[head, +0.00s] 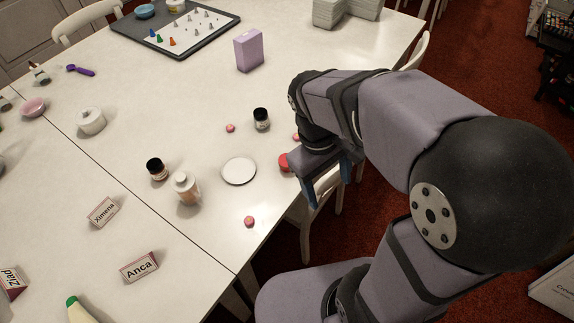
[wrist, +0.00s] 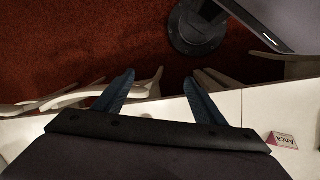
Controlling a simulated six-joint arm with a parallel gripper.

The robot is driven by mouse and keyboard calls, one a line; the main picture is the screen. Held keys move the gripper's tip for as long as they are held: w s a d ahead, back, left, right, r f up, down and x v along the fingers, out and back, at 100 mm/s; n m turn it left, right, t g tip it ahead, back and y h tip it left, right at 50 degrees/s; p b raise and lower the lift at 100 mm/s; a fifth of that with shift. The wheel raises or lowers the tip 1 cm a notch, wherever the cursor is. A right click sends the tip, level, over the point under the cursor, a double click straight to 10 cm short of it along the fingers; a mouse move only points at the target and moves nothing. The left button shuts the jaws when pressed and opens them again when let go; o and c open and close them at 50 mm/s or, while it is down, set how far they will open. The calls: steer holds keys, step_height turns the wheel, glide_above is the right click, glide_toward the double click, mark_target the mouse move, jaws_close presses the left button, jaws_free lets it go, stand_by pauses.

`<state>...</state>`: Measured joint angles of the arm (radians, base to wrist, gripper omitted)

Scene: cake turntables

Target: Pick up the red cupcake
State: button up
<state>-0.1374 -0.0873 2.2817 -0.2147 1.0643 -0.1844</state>
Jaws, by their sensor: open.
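Small red-pink cupcakes stand on the white table in the head view. One (head: 230,127) is behind the white disc, one (head: 249,221) is near the front edge, and one (head: 296,137) is partly hidden by my arm. A larger round red item (head: 284,162) is at the table's right edge, partly covered by my gripper; I cannot tell if it is a cupcake. My gripper (head: 328,182) is at that edge, just right of the red item. In the wrist view its blue fingers (wrist: 160,95) are apart with nothing between them, and no cupcake shows.
A white disc (head: 239,170) lies left of my gripper. A dark jar (head: 261,118), another jar (head: 157,169) and a bottle (head: 186,187) stand around it. A purple box (head: 249,50) stands farther back. Chairs (head: 322,190) are against the table edge.

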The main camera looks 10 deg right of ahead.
steer(key=w+a+f+n+h+b, duration=0.1)
steer(key=w+n+h+b, duration=0.35)
steer(key=w+n, duration=0.5)
steer(key=r+n+t+h+b, duration=0.1)
steer(key=n+t+h+b, duration=0.2)
steer(key=n+t+h, duration=0.4)
glide_above(282, 162)
steer(key=s+a, duration=0.3)
steer(key=a, duration=0.1)
steer(key=g+y, duration=0.1)
steer(key=y, duration=0.1)
steer(key=shift+n+h, duration=0.45)
steer(key=shift+n, duration=0.1)
steer(key=f, duration=1.2)
steer(key=w+f, duration=0.1)
steer(key=f, duration=0.5)
steer(key=shift+a+f+p, duration=0.1)
steer(key=shift+f+p, duration=0.15)
steer(key=shift+p, duration=0.1)
steer(key=shift+f, duration=0.5)
steer(key=shift+p+x, duration=0.3)
steer(key=shift+x, duration=0.75)
steer(key=shift+w+d+p, duration=0.2)
steer(key=shift+d+p, duration=0.2)
steer(key=shift+d, duration=0.15)
steer(key=shift+p+x, duration=0.65)
steer(key=shift+x, duration=1.45)
steer(key=shift+a, duration=0.1)
steer(key=c, duration=1.1)
